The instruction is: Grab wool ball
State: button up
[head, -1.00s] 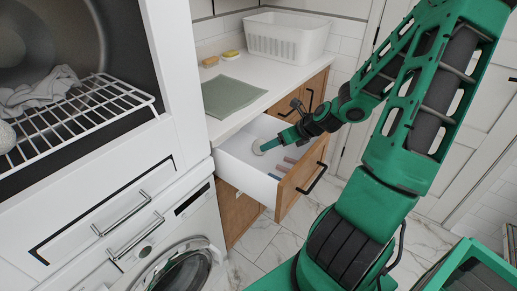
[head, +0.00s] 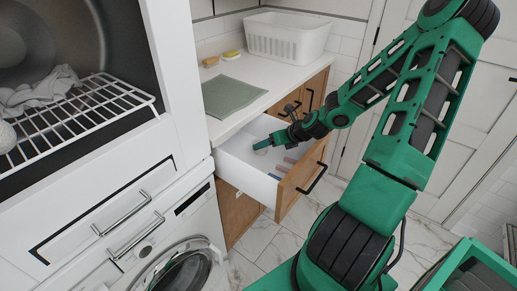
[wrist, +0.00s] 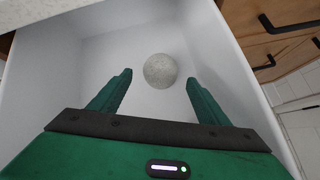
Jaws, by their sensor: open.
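A pale grey, round wool ball (wrist: 160,71) lies in the open white drawer (head: 243,178). In the wrist view it sits between and slightly beyond the fingertips, with a gap on each side. My gripper (head: 263,144) reaches down into the drawer from the right; its two green fingers (wrist: 160,78) are open and empty. In the head view the ball is mostly or fully hidden by my gripper. Another pale ball (head: 5,137) is partly cut off at the left edge, on the wire rack.
The drawer's white walls (wrist: 60,70) surround the fingers. Several small coloured items lie near the drawer's wooden front (head: 300,178). The counter above holds a green cloth (head: 230,95), sponges and a white basket (head: 287,35). A washing machine (head: 180,250) stands at left.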

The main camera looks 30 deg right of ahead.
aim_at(262, 151)
jog(key=shift+x, duration=2.3)
jog(key=shift+r, duration=0.1)
jog(key=c, duration=1.1)
